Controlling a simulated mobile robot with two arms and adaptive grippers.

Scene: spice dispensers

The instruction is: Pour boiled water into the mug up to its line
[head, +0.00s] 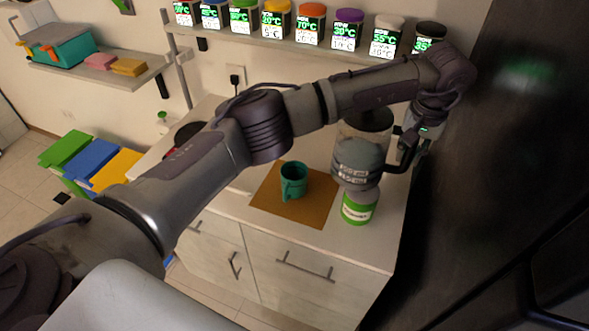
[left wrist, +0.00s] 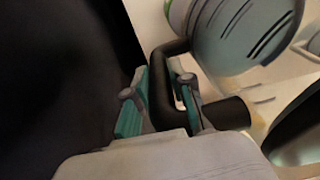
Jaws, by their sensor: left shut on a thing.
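A green mug (head: 293,183) stands upright on a brown mat (head: 318,212) on the counter. A glass kettle (head: 360,160) with a black lid and black handle is to the right of the mug, apart from it. My left gripper (head: 418,138) is at the kettle's right side, shut on its handle. In the left wrist view the gripper's fingers (left wrist: 160,102) are on either side of the black handle, and the kettle's body (left wrist: 240,35) shows at the top. The mug's inside and its line are not clear. My right gripper is not in view.
A jar with a green label (head: 357,207) stands in front of the kettle, at the mat's right edge. A shelf (head: 290,42) above holds several spice dispensers. A dark tall surface (head: 480,190) bounds the counter on the right. Coloured bins (head: 92,160) stand at the left.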

